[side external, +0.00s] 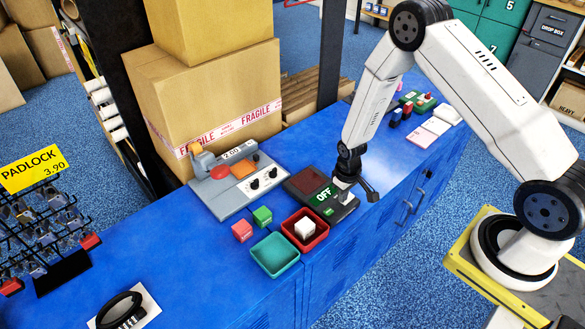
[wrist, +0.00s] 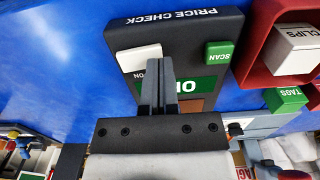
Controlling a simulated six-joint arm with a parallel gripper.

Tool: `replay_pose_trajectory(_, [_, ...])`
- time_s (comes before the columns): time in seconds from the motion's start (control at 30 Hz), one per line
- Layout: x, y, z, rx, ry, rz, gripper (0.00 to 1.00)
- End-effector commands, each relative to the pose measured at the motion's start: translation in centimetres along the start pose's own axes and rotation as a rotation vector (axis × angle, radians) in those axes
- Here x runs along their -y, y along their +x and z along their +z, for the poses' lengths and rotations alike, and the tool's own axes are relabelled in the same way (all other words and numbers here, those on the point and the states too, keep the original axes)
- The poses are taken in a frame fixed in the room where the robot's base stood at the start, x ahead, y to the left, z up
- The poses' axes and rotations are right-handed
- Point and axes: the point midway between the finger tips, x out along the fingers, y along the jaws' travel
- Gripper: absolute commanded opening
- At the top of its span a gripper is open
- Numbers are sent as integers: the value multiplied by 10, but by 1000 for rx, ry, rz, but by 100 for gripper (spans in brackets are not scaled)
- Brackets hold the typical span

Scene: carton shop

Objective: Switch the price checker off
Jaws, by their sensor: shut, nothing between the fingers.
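The price checker (side external: 312,214) is a dark slab on the blue counter. The green SCAN button (wrist: 218,53) is on the other side. My gripper (wrist: 160,62) is shut and empty, its fingertips over the price checker beside the white switch; contact cannot be told. The fingers hide part of the display. My gripper (side external: 346,186) also shows in the side view.
A red tray (side external: 293,238) holding a white CLIPS block (side external: 305,228) and a teal tray (side external: 272,268) stand close by. Green (side external: 262,216) and red (side external: 242,231) blocks lie near them. A grey machine (side external: 224,202) and stacked cartons (side external: 217,92) stand behind.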

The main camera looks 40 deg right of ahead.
Motion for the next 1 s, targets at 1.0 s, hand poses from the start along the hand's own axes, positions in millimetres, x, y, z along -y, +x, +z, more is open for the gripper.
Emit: replay_pose_trajectory(1.0, [0, -57, 0, -1, 0, 0, 0])
